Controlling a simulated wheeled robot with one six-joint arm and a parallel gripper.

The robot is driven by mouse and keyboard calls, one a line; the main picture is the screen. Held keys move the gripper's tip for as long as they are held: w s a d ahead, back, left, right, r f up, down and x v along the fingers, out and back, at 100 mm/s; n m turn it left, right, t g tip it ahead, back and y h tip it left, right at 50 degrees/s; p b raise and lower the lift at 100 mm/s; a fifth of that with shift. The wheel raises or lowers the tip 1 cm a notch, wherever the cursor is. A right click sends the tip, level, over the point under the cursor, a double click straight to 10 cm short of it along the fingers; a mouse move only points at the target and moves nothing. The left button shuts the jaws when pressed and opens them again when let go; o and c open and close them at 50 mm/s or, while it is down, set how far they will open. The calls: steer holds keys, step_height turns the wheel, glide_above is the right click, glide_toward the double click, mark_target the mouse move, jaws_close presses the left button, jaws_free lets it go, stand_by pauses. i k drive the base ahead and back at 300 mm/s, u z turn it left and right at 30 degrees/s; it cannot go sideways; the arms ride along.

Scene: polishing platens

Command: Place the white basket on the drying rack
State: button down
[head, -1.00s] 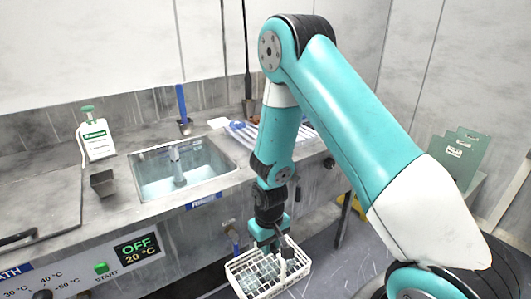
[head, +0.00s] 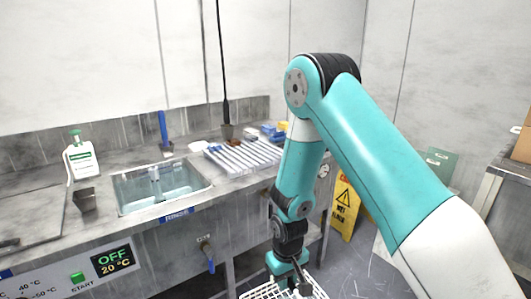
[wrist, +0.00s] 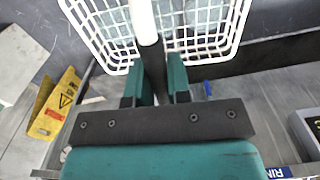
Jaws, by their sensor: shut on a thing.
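The white basket (head: 262,292) is a wire-grid basket at the bottom edge of the head view, mostly cut off. My gripper (head: 298,287) is above it, shut on its handle. In the wrist view, my gripper (wrist: 156,92) grips the white handle (wrist: 144,22), and the basket's grid (wrist: 215,20) hangs beyond the fingers with pale, clear-looking contents. The drying rack (head: 238,158) is a white slatted rack on the counter, right of the sink and up-left of my gripper. Its front slats look empty; blue items lie at its back.
The rinse sink (head: 160,188) holds water, left of the rack. A dark rod (head: 224,80) stands behind the rack. A yellow wet-floor sign (head: 345,208) stands right of the counter. A table with a brown box (head: 523,140) is at the far right.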

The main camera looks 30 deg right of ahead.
mark_target(251, 155)
steer(key=z, duration=2)
steer(key=i, duration=1.3)
steer(key=u, duration=2.1)
